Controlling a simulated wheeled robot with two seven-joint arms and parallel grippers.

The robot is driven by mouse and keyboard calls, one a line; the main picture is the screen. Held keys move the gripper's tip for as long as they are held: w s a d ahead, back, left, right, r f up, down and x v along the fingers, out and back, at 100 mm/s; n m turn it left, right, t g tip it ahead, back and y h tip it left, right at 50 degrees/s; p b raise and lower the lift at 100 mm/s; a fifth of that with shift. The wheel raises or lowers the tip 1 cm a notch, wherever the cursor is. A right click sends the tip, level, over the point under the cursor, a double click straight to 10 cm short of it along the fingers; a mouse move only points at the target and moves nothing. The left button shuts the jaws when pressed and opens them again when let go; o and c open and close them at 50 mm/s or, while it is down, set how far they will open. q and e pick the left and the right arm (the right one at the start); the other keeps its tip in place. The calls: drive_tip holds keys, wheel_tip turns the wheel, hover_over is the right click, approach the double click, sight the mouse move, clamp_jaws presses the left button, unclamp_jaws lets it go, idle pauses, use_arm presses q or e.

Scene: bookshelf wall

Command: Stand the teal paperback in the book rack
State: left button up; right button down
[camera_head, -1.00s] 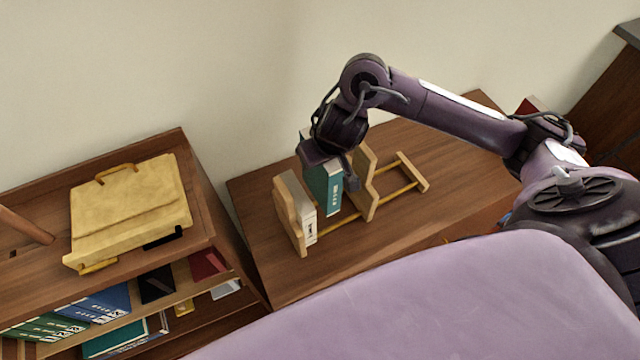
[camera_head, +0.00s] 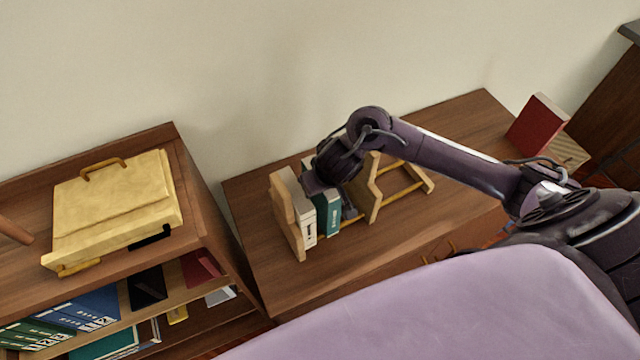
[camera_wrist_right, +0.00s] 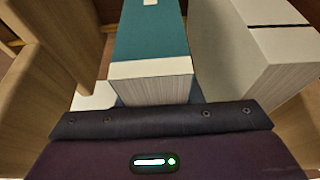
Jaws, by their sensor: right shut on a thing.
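The teal paperback (camera_head: 328,214) stands upright in the wooden book rack (camera_head: 370,195), beside a white-grey book (camera_head: 302,212) at the rack's left end panel. My right gripper (camera_head: 328,186) is shut on the teal paperback from above; its fingertips are largely hidden. In the right wrist view the teal paperback (camera_wrist_right: 152,45) is in the middle, with the white-grey book (camera_wrist_right: 250,50) to its right and a wooden panel (camera_wrist_right: 55,40) to its left. Whether the paperback's lower edge touches the rack's rails is hidden. My left gripper is not in view.
The rack stands on a brown wooden cabinet (camera_head: 270,275). A red book (camera_head: 538,125) stands at the cabinet's far right. A lower shelf unit at left carries a yellow case (camera_head: 115,210) and several books (camera_head: 85,310). The rack's right section with bare rails (camera_head: 405,185) is empty.

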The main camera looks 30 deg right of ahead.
drive_tip(key=shift+r, duration=0.1)
drive_tip(key=c, duration=1)
unclamp_jaws()
drive_tip(key=p+v, duration=0.5)
drive_tip(key=v, duration=0.5)
drive_tip(key=shift+s+r, duration=0.1)
drive_tip(key=shift+r, duration=0.25)
drive_tip(key=shift+s+r, duration=0.35)
drive_tip(key=shift+r, duration=0.25)
